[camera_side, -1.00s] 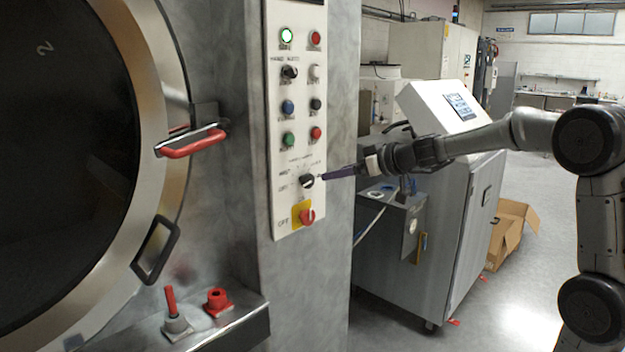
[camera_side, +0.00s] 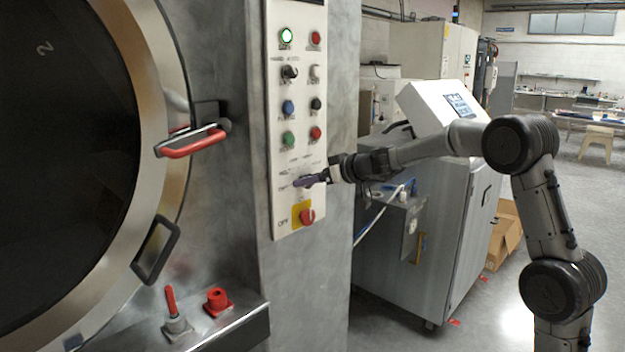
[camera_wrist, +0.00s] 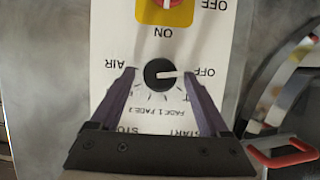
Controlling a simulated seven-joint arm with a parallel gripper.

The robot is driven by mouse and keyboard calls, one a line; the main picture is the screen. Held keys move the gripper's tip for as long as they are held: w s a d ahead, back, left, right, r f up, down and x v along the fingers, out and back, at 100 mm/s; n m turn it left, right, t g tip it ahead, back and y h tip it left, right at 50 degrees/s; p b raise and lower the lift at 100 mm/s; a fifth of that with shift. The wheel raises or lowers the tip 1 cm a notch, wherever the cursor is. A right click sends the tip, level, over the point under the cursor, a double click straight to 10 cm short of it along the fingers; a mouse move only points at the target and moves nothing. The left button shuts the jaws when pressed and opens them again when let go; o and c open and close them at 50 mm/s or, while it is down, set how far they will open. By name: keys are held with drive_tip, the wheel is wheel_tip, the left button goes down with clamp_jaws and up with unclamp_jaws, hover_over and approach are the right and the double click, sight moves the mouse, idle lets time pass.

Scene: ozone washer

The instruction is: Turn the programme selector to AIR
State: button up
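The programme selector (camera_wrist: 157,70) is a round black knob with a white pointer line. In the wrist view, which shows the panel upside down, the pointer lies to the right, towards the OFF label (camera_wrist: 204,71). The AIR label (camera_wrist: 126,65) is on the opposite side, at the left. My gripper (camera_wrist: 160,76) is open, with one purple finger on each side of the knob and a visible gap at each side.
The red switch on a yellow plate (camera_side: 306,216) sits just below the selector. Several buttons and a second black selector (camera_side: 289,72) are higher on the white panel (camera_side: 302,150). The door's red handle (camera_side: 193,143) is to the left. Free room lies to the panel's right.

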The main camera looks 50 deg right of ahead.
clamp_jaws()
idle(0.3)
wheel_tip(320, 180, down, 2)
drive_tip(key=n+t, duration=0.3)
drive_tip(key=n, duration=0.8)
drive_tip(key=n+t, duration=0.3)
drive_tip(key=n, duration=0.9)
drive_tip(key=n+t, duration=0.2)
drive_tip(key=n, duration=1)
drive_tip(key=shift+t, duration=0.4)
drive_tip(key=shift+m+h, duration=0.3)
drive_tip(key=shift+h, duration=0.1)
